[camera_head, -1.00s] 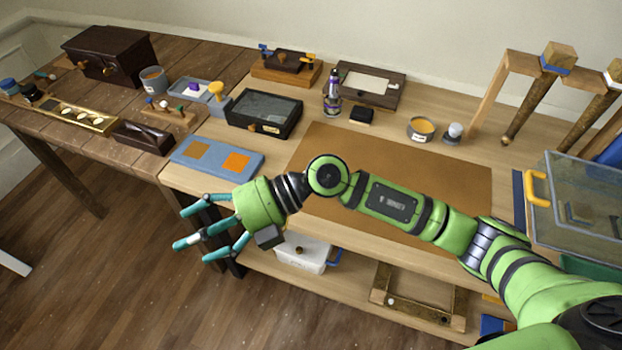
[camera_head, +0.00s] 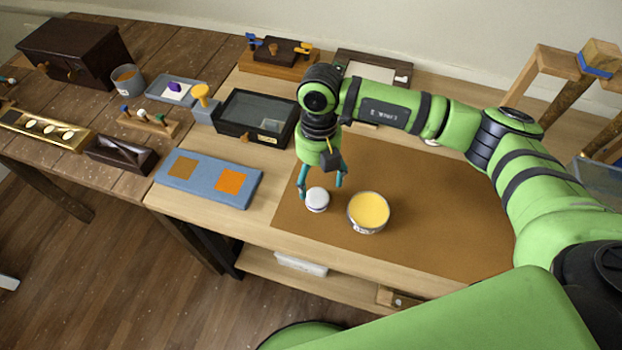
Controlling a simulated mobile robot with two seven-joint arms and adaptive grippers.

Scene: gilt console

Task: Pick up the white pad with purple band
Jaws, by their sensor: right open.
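A small round white pad (camera_head: 317,198) sits on the brown mat at its left part, white on top with a darker band round its side; the band's colour is too small to read surely. My right gripper (camera_head: 322,188) points down over it, open, with its teal fingers apart on either side of the pad. I cannot tell whether they touch it. My left gripper is not in view.
A tin with yellow contents (camera_head: 368,211) stands close to the right of the pad. A blue board with orange squares (camera_head: 210,178) and a dark glass-topped box (camera_head: 254,117) lie to the left. The brown mat (camera_head: 450,225) is clear on the right.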

